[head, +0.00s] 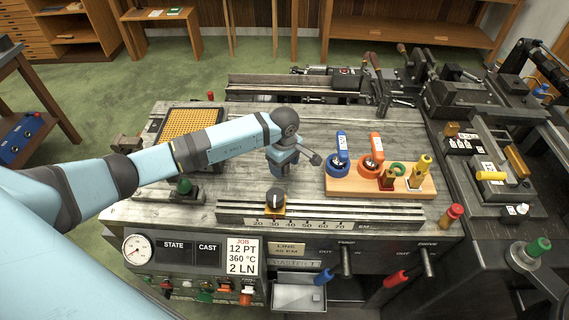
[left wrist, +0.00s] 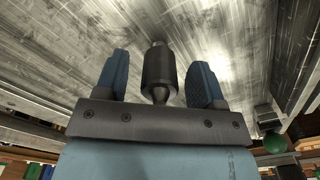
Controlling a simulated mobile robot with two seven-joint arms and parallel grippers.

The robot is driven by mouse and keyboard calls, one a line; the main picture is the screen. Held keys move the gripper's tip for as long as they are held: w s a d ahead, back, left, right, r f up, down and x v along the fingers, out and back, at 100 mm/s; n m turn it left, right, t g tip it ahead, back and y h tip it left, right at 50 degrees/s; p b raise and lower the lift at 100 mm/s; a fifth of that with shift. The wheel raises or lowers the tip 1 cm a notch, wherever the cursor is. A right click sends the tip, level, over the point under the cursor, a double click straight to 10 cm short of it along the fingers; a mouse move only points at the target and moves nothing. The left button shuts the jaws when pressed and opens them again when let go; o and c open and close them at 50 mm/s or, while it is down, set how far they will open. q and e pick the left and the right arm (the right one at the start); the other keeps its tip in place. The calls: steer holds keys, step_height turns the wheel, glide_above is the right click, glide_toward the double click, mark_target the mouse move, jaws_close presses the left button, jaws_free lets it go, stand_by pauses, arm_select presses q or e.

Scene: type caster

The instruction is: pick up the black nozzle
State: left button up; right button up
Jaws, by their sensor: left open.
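The black nozzle (left wrist: 158,72) shows in the left wrist view between my two fingers, with a gap on each side. In the head view a small dark piece that looks like the nozzle (head: 315,158) sticks out to the right of my left gripper (head: 284,158). My left gripper (left wrist: 164,82) is open around the nozzle, over the grey worktop (head: 235,180). The fingers partly hide the nozzle in the head view. My right gripper is not in view.
A wooden stand (head: 345,185) with blue, orange, red and yellow tools stands close to the right of the gripper. A scale rail (head: 370,213) with a black knob (head: 275,197) lies in front. An orange grid plate (head: 188,123) is at the left, partly behind my arm.

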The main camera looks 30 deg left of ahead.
arm_select(q)
steer(key=shift+f, duration=0.85)
steer(key=c, duration=1)
steer(key=shift+r, duration=0.1)
step_height(320, 180, up, 20)
steer(key=b, duration=0.3)
